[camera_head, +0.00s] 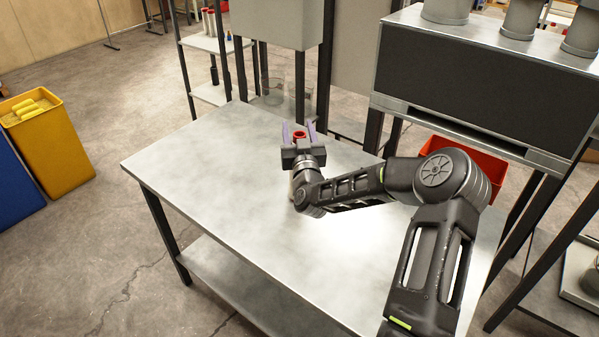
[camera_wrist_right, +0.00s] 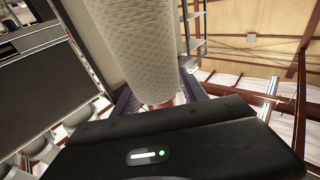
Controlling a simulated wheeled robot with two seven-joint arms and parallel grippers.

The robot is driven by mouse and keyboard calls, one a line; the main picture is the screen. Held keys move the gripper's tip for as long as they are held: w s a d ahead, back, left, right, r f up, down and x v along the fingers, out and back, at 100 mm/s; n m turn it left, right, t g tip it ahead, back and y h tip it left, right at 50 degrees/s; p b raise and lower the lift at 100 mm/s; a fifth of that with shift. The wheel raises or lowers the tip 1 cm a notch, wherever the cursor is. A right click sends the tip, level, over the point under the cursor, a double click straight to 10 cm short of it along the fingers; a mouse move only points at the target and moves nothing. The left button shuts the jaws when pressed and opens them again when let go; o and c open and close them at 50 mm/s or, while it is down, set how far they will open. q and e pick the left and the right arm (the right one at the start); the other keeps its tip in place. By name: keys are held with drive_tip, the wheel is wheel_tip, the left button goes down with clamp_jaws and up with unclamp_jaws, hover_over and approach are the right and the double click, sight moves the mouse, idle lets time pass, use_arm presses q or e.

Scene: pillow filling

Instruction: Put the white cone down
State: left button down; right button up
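The white cone shows large in the right wrist view (camera_wrist_right: 140,45), with a dotted, textured side and a bit of red at its narrow end near the fingers. In the head view only its red round end (camera_head: 299,135) shows, between the two purple fingers of my right gripper (camera_head: 299,131). The fingers stand wide apart, one on each side of the red end, with small gaps. My right gripper is open around it. The cone's body is hidden behind the gripper in the head view, so I cannot tell whether its base touches the table. My left gripper is out of view.
The metal table (camera_head: 225,190) is bare at left and front; my right arm crosses its right part. A red bin (camera_head: 465,155) stands behind the arm, below a dark machine (camera_head: 480,80) with grey cylinders on top. A yellow bin (camera_head: 50,145) stands on the floor at left.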

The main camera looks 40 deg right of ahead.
clamp_jaws()
idle(0.3)
idle(0.3)
